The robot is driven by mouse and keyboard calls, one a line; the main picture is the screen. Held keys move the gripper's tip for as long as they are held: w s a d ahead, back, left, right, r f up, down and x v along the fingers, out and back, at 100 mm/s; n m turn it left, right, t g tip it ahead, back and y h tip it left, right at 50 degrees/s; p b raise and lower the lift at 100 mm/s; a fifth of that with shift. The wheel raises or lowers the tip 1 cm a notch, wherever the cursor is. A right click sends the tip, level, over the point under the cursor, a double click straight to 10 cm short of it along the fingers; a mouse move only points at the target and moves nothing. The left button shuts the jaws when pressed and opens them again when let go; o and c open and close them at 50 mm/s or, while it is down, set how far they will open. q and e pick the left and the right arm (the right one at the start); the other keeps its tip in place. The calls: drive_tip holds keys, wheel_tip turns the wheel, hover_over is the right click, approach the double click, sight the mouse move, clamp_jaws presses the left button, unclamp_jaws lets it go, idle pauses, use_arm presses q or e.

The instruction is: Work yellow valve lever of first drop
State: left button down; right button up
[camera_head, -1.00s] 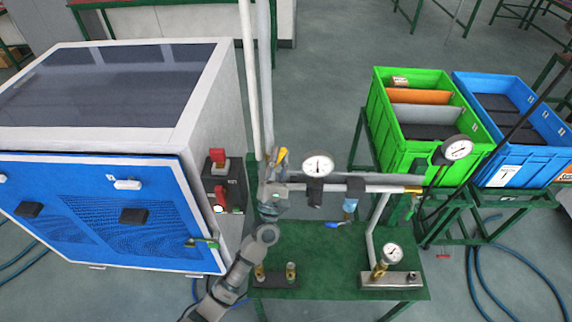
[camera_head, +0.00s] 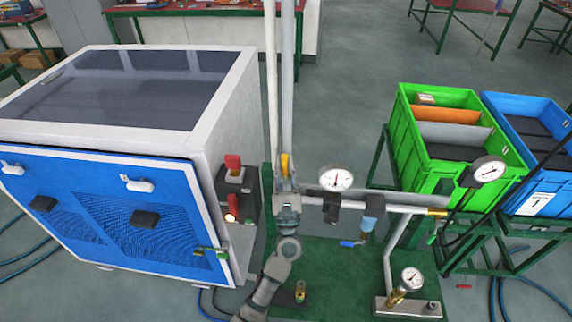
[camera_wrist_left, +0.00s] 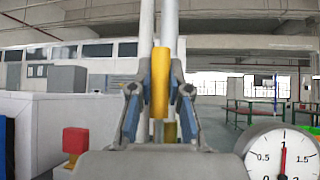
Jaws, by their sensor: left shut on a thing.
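The yellow valve lever (camera_head: 285,166) stands upright at the left end of the horizontal pipe, in front of the vertical pipes. In the left wrist view the yellow lever (camera_wrist_left: 160,82) is upright between the two fingers. My left gripper (camera_head: 287,180) is shut on the lever; in the left wrist view the fingers (camera_wrist_left: 159,105) flank it on both sides. The gripper hides the valve body below the lever. My right gripper is not in view.
A round gauge (camera_head: 336,178) is just right of the lever. The blue-fronted cabinet (camera_head: 130,215) with a red-switch box (camera_head: 236,190) stands close on the left. A blue-handled valve (camera_head: 352,243) hangs below the pipe (camera_head: 395,208). Green (camera_head: 408,125) and blue (camera_head: 545,207) crates stand right.

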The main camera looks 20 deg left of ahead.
use_arm(q)
drive_tip(key=shift+r, duration=0.35)
drive_tip(key=c, duration=1.1)
unclamp_jaws()
drive_tip(key=shift+f, duration=0.15)
drive_tip(key=shift+f, duration=0.15)
drive_tip(key=v, duration=1.1)
drive_tip(key=shift+s+d+f, duration=0.15)
drive_tip(key=shift+s+f, duration=0.05)
drive_tip(key=shift+f, duration=0.15)
